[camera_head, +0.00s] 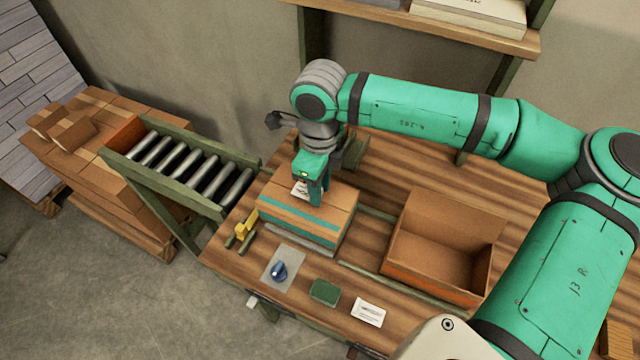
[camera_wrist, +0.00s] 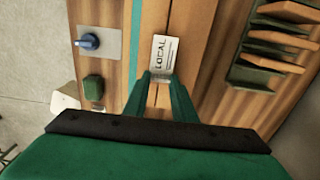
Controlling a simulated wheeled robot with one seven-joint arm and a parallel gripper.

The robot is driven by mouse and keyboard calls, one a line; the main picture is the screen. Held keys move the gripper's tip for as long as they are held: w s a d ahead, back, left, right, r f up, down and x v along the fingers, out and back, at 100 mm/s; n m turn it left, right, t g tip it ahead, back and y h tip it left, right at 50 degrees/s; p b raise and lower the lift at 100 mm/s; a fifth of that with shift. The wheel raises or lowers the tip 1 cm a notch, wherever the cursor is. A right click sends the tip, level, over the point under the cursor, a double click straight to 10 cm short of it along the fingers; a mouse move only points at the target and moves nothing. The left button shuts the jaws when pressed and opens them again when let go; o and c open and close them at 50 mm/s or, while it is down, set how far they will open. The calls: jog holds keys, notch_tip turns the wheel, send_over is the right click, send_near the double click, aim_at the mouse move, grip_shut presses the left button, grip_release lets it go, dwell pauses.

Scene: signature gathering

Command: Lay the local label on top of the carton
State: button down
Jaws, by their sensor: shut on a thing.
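The closed carton (camera_head: 326,228) stands on the wooden workbench, a teal stripe along its side and top. It also shows in the wrist view (camera_wrist: 192,30). My gripper (camera_head: 311,197) is over the top of the carton, pointing down. The local label (camera_wrist: 165,55) is a small white card with the word LOCAL, held at my fingertips in the wrist view. In the head view the label (camera_head: 298,190) is partly hidden by my gripper. It is at or just above the carton's top; I cannot tell whether it touches.
An open empty box (camera_head: 448,240) stands right of the carton. A blue knob (camera_head: 278,270), a green block (camera_head: 325,292) and a white card (camera_head: 368,312) lie along the bench front. A roller conveyor (camera_head: 190,170) joins at left. A shelf (camera_head: 430,28) hangs behind.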

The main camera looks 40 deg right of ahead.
jog(key=shift+f, duration=0.6)
dwell(0.4)
jog(key=c, duration=1.4)
grip_release()
notch_tip(320, 180, up, 11)
jog(key=shift+f, duration=0.1)
